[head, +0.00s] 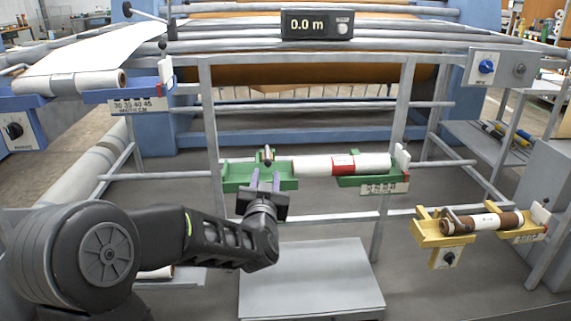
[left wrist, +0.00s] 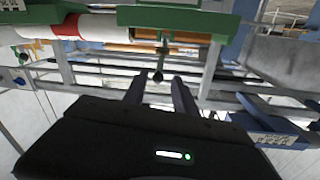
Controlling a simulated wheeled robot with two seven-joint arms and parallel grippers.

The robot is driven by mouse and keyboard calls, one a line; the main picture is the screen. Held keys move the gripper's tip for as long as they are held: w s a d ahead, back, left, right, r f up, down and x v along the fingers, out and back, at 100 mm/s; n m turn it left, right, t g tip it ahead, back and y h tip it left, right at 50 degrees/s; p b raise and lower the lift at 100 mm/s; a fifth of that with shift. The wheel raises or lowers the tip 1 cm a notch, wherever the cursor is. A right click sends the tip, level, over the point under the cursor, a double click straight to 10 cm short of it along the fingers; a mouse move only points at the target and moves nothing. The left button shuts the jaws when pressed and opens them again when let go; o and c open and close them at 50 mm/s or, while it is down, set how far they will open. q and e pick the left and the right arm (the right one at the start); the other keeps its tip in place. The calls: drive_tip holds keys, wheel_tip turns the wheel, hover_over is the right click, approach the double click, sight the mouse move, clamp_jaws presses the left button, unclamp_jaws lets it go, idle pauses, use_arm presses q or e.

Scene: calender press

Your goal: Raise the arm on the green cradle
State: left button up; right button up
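The green cradle (head: 240,180) stands at the centre of the frame. It carries a white roll (head: 312,166) with a red band. A short arm with a dark knob (head: 268,156) is at the cradle's left end. The left wrist view shows this knob (left wrist: 158,76) just beyond the fingertips, in line with the gap between them. My left gripper (head: 265,178) is at the front of the cradle's left end, fingers apart and empty. Whether a finger touches the arm I cannot tell. My right gripper is not in view.
A blue cradle (head: 122,97) with a white roll (head: 75,82) is at the left. Grey frame posts (head: 210,115) stand behind. A grey platform (head: 310,280) lies below.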

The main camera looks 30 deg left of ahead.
sight(268, 163)
use_arm(q)
drive_tip(key=shift+w, duration=0.1)
idle(0.3)
drive_tip(key=x, duration=0.7)
drive_tip(key=shift+w+a+b, duration=0.15)
drive_tip(key=shift+w+b, duration=0.15)
drive_tip(key=shift+b, duration=0.1)
clamp_jaws()
idle(1.1)
